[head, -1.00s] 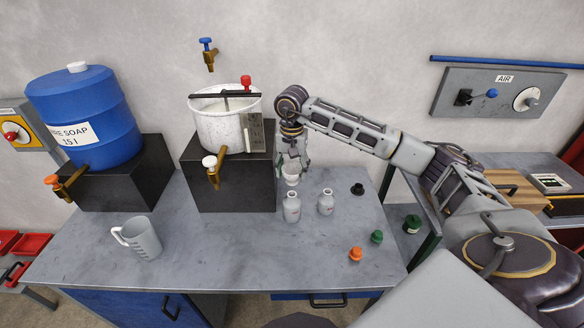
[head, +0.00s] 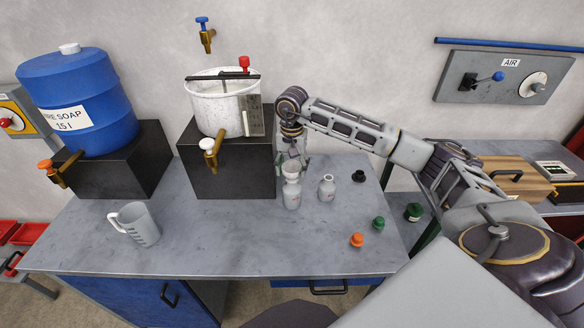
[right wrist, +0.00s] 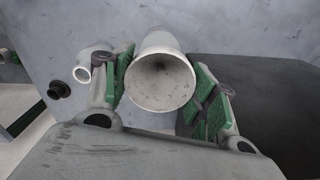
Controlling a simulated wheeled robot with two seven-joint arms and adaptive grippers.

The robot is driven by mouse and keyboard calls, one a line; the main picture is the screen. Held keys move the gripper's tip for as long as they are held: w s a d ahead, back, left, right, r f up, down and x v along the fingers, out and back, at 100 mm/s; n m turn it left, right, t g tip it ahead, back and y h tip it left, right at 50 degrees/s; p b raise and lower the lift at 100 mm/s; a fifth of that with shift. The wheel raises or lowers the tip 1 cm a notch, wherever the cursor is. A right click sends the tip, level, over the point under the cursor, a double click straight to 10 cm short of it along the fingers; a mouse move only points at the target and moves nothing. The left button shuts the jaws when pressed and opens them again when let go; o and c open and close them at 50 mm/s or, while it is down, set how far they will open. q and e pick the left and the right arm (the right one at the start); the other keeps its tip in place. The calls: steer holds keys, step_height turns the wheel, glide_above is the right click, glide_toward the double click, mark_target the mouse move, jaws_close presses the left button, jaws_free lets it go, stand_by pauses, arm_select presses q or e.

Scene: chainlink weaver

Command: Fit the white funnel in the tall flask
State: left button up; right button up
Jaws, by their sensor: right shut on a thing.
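The white funnel (head: 291,169) is held by my right gripper (head: 293,162), its wide mouth facing up. It stands over the tall flask (head: 292,196), a pale bottle on the grey bench. The funnel's lower end meets or overlaps the flask's mouth in the head view; I cannot tell how deep it sits. In the right wrist view the funnel's cone (right wrist: 160,82) lies between the green finger pads and hides the flask beneath. My left gripper is not in view.
A second, shorter flask (head: 327,188) stands close to the right. A black cap (head: 358,176), a green cap (head: 378,223) and an orange cap (head: 357,240) lie farther right. A pot on a black block (head: 228,170) is behind left. A jug (head: 138,224) stands left; the bench front is clear.

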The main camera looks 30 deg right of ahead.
steer(key=o, duration=1.1)
steer(key=shift+r, duration=0.15)
